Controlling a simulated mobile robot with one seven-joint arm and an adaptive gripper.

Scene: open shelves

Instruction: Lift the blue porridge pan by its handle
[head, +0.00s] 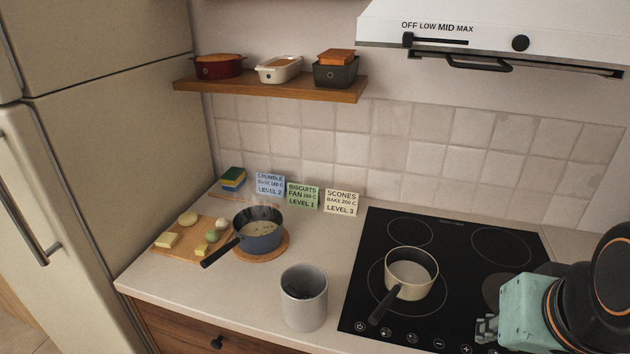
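The blue porridge pan (262,243) stands upright on a round wooden trivet (284,250) on the left part of the counter. Pale porridge and faint steam show in it. Its dark handle (219,253) points to the lower left, toward the counter's front edge. My gripper (486,328) is at the lower right, over the front of the hob, well apart from the pan. Its grey fingers are small and partly hidden, so I cannot tell whether they are open or shut. Nothing is seen held in them.
A cream pan (411,286) sits on the black hob (455,265). A grey canister (304,304) stands between the hob and the blue pan. A board (188,256) with several food pieces lies left of the pan's handle. Cards (303,195) and a sponge (232,179) are behind.

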